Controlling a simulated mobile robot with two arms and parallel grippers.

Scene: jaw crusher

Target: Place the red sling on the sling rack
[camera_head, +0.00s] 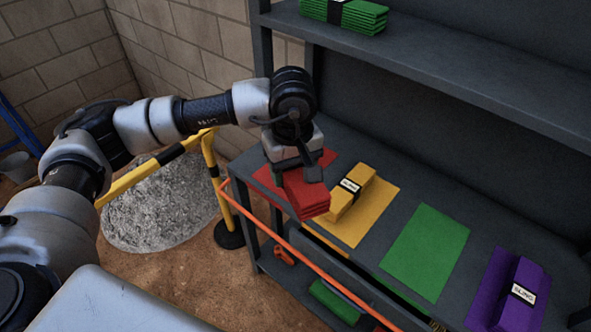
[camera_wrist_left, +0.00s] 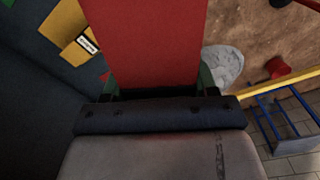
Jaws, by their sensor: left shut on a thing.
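A folded red sling (camera_head: 306,194) is held by my left gripper (camera_head: 296,168), which is shut on it. In the head view it is over the red mat at the left end of the grey sling rack (camera_head: 405,190). I cannot tell whether the sling touches the shelf. The red mat (camera_head: 325,157) is partly hidden by the gripper and sling. In the left wrist view the red sling (camera_wrist_left: 155,40) fills the space between the fingers. My right gripper is not in view.
A yellow sling (camera_head: 350,193) on a yellow mat sits close to the right of the red sling. The green mat (camera_head: 425,250) is bare. A purple sling (camera_head: 522,292) lies at the right. An upper shelf (camera_head: 420,60) overhangs behind. A yellow barrier (camera_head: 150,175) and gravel pile (camera_head: 160,210) stand left.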

